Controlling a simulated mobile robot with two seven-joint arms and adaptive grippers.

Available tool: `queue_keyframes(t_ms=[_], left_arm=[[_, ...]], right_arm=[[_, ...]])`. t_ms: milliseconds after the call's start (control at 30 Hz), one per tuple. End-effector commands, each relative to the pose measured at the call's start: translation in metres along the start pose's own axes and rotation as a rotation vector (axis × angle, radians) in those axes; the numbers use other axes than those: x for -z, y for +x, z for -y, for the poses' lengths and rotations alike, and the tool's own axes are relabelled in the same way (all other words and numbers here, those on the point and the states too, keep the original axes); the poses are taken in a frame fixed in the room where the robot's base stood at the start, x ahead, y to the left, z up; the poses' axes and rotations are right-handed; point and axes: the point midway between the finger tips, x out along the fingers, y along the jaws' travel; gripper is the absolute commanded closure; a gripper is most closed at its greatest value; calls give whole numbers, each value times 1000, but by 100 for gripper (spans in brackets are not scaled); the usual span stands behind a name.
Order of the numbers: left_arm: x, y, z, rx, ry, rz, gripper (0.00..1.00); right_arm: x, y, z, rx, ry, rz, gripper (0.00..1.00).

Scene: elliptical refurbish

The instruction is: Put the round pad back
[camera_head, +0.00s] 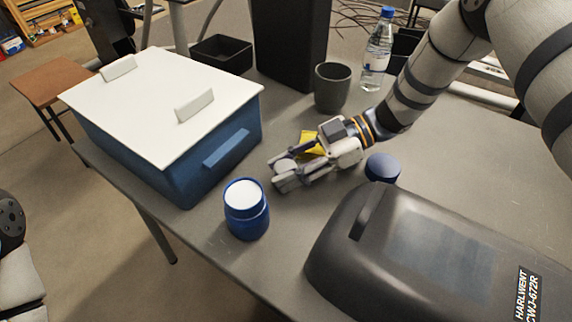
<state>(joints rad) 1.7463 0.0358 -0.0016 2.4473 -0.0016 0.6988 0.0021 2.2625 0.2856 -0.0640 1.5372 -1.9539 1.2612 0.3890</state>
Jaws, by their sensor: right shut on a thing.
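My right gripper (279,174) reaches in from the right, low over the table. It is shut on a small pale thing between its fingertips, which looks like the round white pad (287,166); the fingers hide part of it. A blue jar (247,220) stands open and upright on the table, just in front of and below the gripper in the picture, with white showing at its mouth. The fingertips are apart from the jar. A round dark blue lid (382,168) lies right of the gripper. My left gripper is not in view; only part of my left arm shows at the left edge.
A blue box with a white lid (165,100) stands left of the jar. A yellow object (311,144) lies behind the gripper. A dark cup (332,88), a water bottle (378,50) and a black tray (222,54) stand behind.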

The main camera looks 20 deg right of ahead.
Motion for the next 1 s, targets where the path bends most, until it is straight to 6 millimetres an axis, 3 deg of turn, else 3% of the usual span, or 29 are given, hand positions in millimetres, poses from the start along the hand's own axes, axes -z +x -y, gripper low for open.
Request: queue_keyframes(t_ms=[133, 167, 233, 267, 567, 1000], left_arm=[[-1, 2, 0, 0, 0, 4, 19], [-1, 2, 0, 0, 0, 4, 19], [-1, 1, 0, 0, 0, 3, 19], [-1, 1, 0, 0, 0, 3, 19], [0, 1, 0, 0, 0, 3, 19], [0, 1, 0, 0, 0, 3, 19]], right_arm=[[-4, 2, 0, 1, 1, 0, 86], [-3, 1, 0, 0, 1, 0, 62], [-3, 1, 0, 0, 0, 0, 46], [-3, 1, 0, 0, 0, 0, 43], [-1, 0, 0, 0, -1, 0, 43], [82, -34, 1, -1, -2, 2, 43]])
